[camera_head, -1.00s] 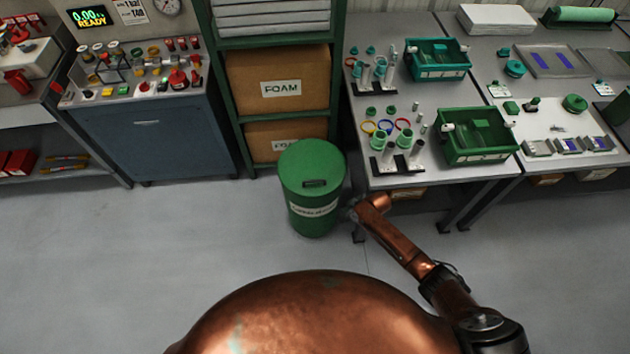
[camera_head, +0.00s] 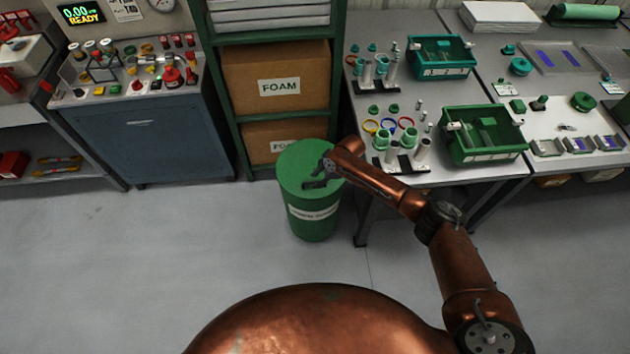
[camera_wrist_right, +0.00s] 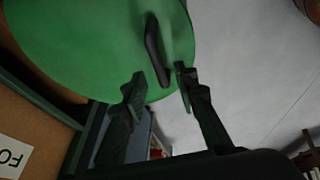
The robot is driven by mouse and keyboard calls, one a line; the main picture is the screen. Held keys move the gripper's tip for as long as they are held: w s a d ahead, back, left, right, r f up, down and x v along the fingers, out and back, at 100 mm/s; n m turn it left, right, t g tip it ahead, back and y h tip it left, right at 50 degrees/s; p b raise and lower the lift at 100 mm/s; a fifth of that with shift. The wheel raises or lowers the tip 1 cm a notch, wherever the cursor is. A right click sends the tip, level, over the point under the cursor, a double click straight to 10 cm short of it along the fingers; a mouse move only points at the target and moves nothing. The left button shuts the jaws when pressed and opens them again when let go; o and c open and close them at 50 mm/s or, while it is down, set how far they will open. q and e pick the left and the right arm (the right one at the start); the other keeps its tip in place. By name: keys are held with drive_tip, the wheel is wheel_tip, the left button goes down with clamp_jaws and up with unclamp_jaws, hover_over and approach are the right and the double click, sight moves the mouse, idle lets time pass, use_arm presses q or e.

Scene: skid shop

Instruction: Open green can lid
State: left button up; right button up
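The green can (camera_head: 313,218) stands upright on the floor with a white label on its side. Its round green lid (camera_head: 296,165) is on top and looks closed. My right gripper (camera_head: 314,176) is over the lid in the head view, partly covering it and its dark handle. In the right wrist view the lid (camera_wrist_right: 90,45) fills the upper left, and the dark handle (camera_wrist_right: 156,50) lies just beyond the fingertips. The right gripper (camera_wrist_right: 160,82) is open, its two fingers apart with nothing between them. My left gripper is not in view.
A green shelf with foam boxes (camera_head: 276,80) stands behind the can. A workbench with green bins (camera_head: 484,134) and small parts is right of it, close to my right arm. A blue cabinet (camera_head: 145,140) stands left. The floor (camera_head: 140,250) in front is clear.

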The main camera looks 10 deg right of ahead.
drive_tip(key=shift+x, duration=0.95)
clamp_jaws()
